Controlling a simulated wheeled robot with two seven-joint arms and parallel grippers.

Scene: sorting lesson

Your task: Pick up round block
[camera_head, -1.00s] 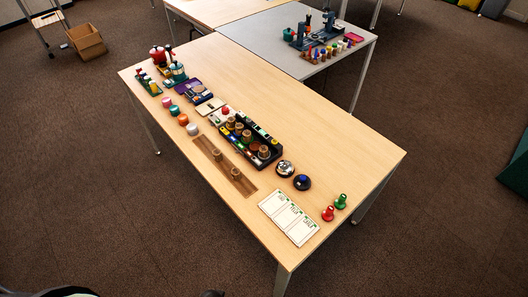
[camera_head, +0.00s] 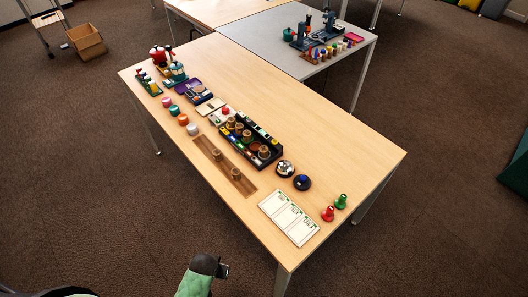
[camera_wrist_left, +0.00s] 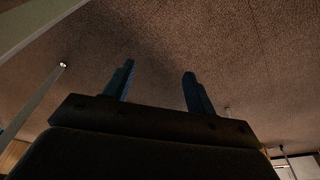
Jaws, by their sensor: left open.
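Small round brown wooden blocks stand on the long table in the head view. Two of them, one farther (camera_head: 217,154) and one nearer (camera_head: 236,174), stand on a flat brown wooden board (camera_head: 206,145). Several similar ones, such as a round block (camera_head: 264,152), stand in a dark tray (camera_head: 262,165). I cannot tell which one the task names. My left gripper (camera_head: 223,270) is off the table's near side, low in the head view and well apart from the blocks. In the left wrist view its two fingers (camera_wrist_left: 158,82) are spread and empty over brown carpet. My right gripper is not seen.
White cards (camera_head: 289,217), red (camera_head: 328,213) and green (camera_head: 341,201) knobbed pieces and two round bells (camera_head: 302,182) lie toward the near right end. Coloured round pots (camera_head: 183,119) line the left edge. The table's right half (camera_head: 330,130) is clear.

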